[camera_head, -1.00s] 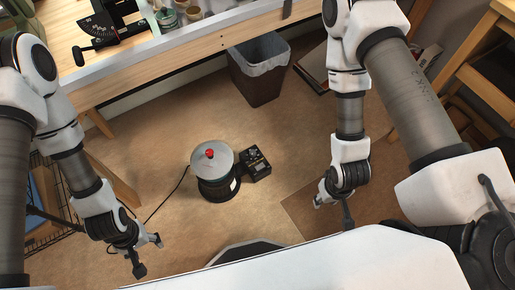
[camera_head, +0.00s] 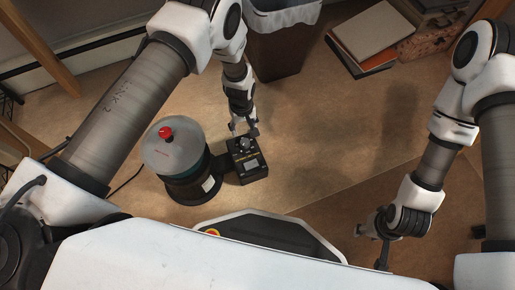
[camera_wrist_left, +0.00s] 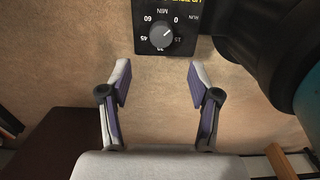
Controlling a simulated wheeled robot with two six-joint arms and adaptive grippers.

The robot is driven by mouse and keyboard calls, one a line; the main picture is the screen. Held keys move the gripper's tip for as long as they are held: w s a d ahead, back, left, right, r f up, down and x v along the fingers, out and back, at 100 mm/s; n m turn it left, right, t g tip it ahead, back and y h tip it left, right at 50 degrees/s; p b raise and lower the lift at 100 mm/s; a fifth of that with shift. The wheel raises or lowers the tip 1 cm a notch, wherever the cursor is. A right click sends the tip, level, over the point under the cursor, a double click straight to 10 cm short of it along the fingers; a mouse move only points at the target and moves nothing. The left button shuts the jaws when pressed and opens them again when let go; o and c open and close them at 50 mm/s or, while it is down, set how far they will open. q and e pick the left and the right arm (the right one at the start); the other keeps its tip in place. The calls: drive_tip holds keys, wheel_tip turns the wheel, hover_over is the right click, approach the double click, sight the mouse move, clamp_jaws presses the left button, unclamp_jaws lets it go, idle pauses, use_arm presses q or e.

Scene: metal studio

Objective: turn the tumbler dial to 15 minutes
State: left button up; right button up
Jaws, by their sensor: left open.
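The tumbler (camera_head: 190,172) is a dark drum with a grey lid and red knob, standing on the floor. Its black control box (camera_head: 249,171) is joined to its right side. In the left wrist view the grey dial (camera_wrist_left: 161,37) sits on the box face, with 60, 0, 15 and 45 printed around it. Its pointer mark seems to lie toward the upper right, near 0. My left gripper (camera_head: 245,131) is just beyond the box; its open, empty fingers (camera_wrist_left: 160,85) are apart from the dial. My right gripper (camera_head: 372,246) is open and empty, far right of the box.
A waste bin (camera_head: 279,48) with a white liner stands behind my left forearm. Books (camera_head: 372,38) and a brown case (camera_head: 432,36) lie at the back right. The floor between the box and my right gripper is clear. A cable runs left from the tumbler.

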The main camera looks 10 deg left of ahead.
sight(245, 142)
use_arm(q)
wheel_tip(245, 142, down, 2)
drive_tip(key=shift+s+f+b, duration=0.1)
drive_tip(key=shift+s+b, duration=0.05)
drive_tip(key=shift+b, duration=0.15)
wheel_tip(245, 142, down, 7)
drive_tip(key=b, duration=0.4)
drive_tip(key=shift+f, duration=0.15)
use_arm(e)
wheel_tip(245, 142, down, 6)
use_arm(q)
drive_tip(key=c, duration=1.2)
